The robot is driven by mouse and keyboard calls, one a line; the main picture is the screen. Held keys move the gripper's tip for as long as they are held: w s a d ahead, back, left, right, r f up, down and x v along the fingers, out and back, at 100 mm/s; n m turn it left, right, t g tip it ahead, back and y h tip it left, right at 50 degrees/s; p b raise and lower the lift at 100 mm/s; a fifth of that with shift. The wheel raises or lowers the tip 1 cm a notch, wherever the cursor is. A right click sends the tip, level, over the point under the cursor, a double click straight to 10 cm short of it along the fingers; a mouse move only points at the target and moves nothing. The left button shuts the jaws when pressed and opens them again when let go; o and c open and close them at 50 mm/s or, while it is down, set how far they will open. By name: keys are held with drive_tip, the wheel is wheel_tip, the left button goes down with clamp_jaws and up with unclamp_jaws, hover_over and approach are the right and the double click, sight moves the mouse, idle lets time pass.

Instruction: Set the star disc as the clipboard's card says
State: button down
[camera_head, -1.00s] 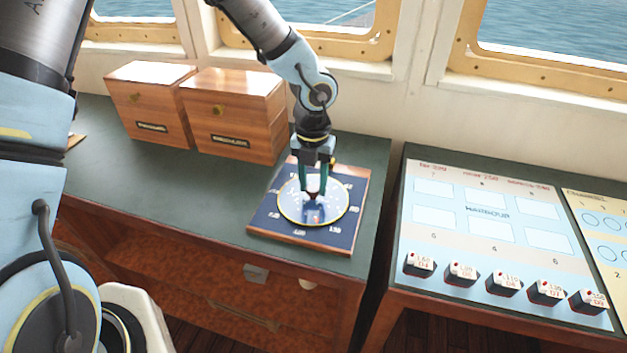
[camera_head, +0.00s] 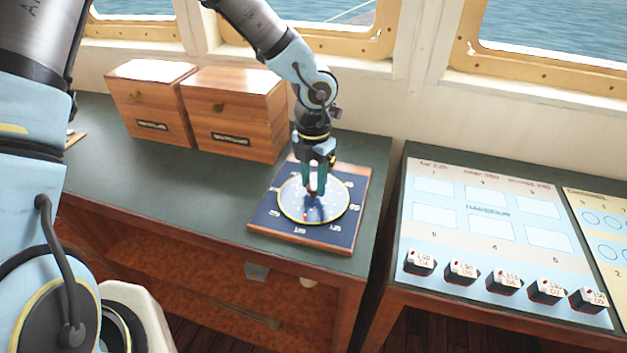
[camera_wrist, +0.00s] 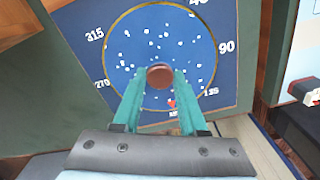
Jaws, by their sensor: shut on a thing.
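The star disc (camera_head: 291,204) is a round blue plate with white star dots and a gold rim. It lies on a dark blue square board (camera_head: 266,224) with degree numbers around it. In the wrist view the disc (camera_wrist: 135,48) shows a round brown knob (camera_wrist: 159,76) at its middle. My gripper (camera_head: 315,190) points down over the disc, its teal fingers shut on the knob; it also shows in the wrist view (camera_wrist: 158,84). A red mark (camera_wrist: 172,103) on the disc shows near the lower rim, between my fingers. No clipboard card is readable in these views.
Two wooden boxes (camera_head: 237,115) stand behind and left of the board. A second table at right holds a printed sheet (camera_head: 480,212) with several small dark blocks (camera_head: 503,283) along its front. The green desktop (camera_head: 170,185) left of the board is clear.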

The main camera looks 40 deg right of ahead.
sight(313, 186)
drive_tip(key=shift+c, duration=2.2)
unclamp_jaws()
wheel_tip(313, 186, up, 11)
drive_tip(key=b, duration=0.1)
drive_tip(key=shift+b, duration=0.35)
drive_tip(key=shift+f, duration=0.15)
